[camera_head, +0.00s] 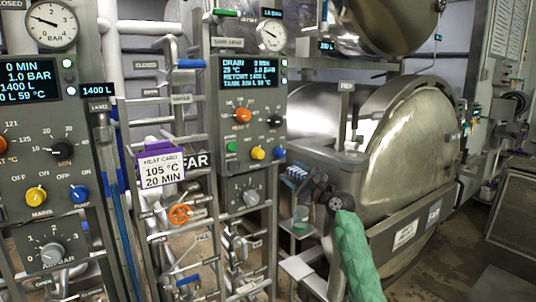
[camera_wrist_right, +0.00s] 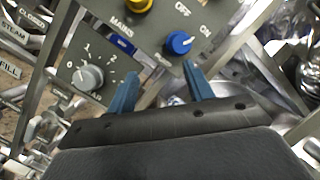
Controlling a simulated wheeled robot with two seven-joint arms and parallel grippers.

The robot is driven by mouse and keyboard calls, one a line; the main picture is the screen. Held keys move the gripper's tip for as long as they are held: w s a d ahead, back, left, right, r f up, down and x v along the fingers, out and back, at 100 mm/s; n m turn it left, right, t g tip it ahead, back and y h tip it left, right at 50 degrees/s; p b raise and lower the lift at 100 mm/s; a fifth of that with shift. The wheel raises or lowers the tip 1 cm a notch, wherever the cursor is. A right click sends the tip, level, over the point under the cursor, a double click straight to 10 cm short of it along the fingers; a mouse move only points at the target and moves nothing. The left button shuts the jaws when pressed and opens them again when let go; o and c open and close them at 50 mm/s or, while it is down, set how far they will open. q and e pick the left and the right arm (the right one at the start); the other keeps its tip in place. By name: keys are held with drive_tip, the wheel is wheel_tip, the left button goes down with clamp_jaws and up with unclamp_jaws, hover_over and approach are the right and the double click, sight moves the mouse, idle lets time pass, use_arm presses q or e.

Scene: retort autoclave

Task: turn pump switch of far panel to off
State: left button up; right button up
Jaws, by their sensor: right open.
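The far panel (camera_head: 225,130) is the grey box in the middle of the head view, with a screen and gauge. Its blue pump switch (camera_head: 278,154) is at the lower right, beside a yellow switch (camera_head: 257,153). In the right wrist view the blue pump switch (camera_wrist_right: 178,43) sits under the OFF and ON marks; its pale mark seems to face the ON side, but is small. My right gripper (camera_head: 297,174) is just below right of the switch. Its blue fingers (camera_wrist_right: 162,88) are open and empty, pointing at the switch, apart from it. My left gripper is not in view.
A nearer panel (camera_head: 85,150) with similar knobs stands at the left. Pipes and a purple-topped heat card (camera_head: 162,170) lie between the panels. A large steel retort door (camera_head: 410,140) stands right of my right arm. A grey-knobbed box (camera_wrist_right: 90,77) sits below the switch.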

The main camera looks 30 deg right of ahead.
sight(283, 154)
drive_tip(key=w+r+m, duration=0.1)
drive_tip(key=m, duration=0.1)
drive_tip(key=w+r+m+t+p, duration=0.1)
drive_tip(key=w+r+m, duration=0.1)
drive_tip(key=m, duration=0.1)
drive_tip(key=w+r+m+p, duration=0.1)
drive_tip(key=w+r+m, duration=0.1)
drive_tip(key=m, duration=0.1)
drive_tip(key=shift+w+r+t, duration=0.1)
drive_tip(key=shift+w+t, duration=0.05)
drive_tip(key=shift+t, duration=0.25)
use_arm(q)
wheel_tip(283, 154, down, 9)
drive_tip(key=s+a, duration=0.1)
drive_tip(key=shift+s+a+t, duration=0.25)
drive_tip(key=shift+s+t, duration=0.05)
use_arm(e)
drive_tip(key=shift+w+a+r, duration=0.1)
drive_tip(key=shift+w+a, duration=0.05)
drive_tip(key=shift+w, duration=0.4)
drive_tip(key=shift+c, duration=0.4)
drive_tip(key=c, duration=0.9)
